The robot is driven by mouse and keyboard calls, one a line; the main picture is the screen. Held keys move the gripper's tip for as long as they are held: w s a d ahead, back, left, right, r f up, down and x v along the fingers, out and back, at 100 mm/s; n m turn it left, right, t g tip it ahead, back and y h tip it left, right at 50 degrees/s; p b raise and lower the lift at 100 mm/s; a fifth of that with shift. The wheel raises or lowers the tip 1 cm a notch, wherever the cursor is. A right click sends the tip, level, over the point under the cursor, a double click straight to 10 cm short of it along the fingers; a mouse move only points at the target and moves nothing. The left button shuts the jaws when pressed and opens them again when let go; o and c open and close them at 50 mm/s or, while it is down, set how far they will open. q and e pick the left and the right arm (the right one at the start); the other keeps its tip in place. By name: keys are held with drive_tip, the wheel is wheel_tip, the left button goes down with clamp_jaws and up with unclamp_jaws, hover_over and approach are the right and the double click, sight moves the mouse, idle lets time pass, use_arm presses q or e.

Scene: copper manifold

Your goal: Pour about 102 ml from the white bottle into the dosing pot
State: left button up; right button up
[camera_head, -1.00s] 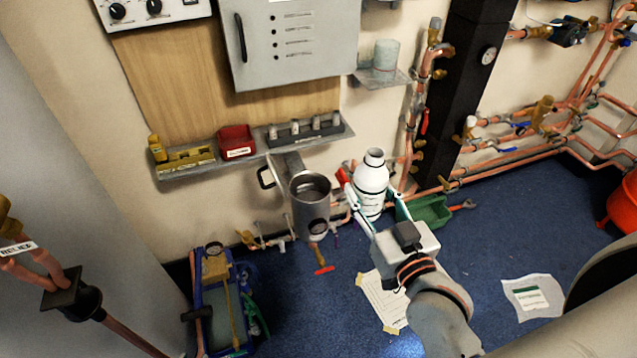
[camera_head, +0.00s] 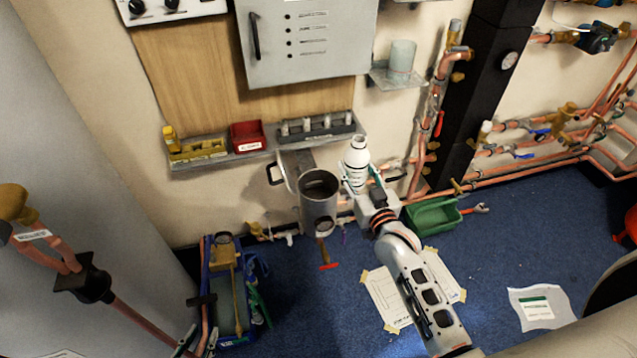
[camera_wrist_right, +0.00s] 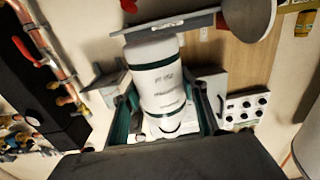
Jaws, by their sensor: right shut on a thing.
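The white bottle (camera_head: 356,158) stands roughly upright, just right of the dosing pot in the head view. My right gripper (camera_head: 358,187) is shut around its body; in the right wrist view the bottle (camera_wrist_right: 158,82) sits between the green-edged fingers. The dosing pot (camera_head: 318,208) is a grey metal cylinder with an open, dark mouth and a dial on its front. The bottle's neck is higher in the picture than the pot's rim, and they are apart. The fluid level in either is not visible. My left gripper (camera_head: 197,342) shows at the bottom edge, fingertips apart and seemingly empty.
A wall shelf (camera_head: 240,157) with a red bin (camera_head: 248,136) is behind the pot. A small bracket shelf (camera_head: 385,80) holds a pale cylinder (camera_head: 401,58). A green tray (camera_head: 432,214) and blue tool carrier (camera_head: 230,290) stand on the floor. Copper pipes run at right.

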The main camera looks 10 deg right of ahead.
drive_tip(key=w+d+f, duration=0.1)
drive_tip(key=w+d, duration=0.2)
drive_tip(key=w, duration=0.4)
drive_tip(key=shift+d+f+p, duration=0.25)
drive_tip(key=shift+f+p, duration=0.1)
drive_tip(key=shift+p, duration=0.1)
drive_tip(key=shift+r+n, duration=0.2)
drive_tip(key=shift+n, duration=0.1)
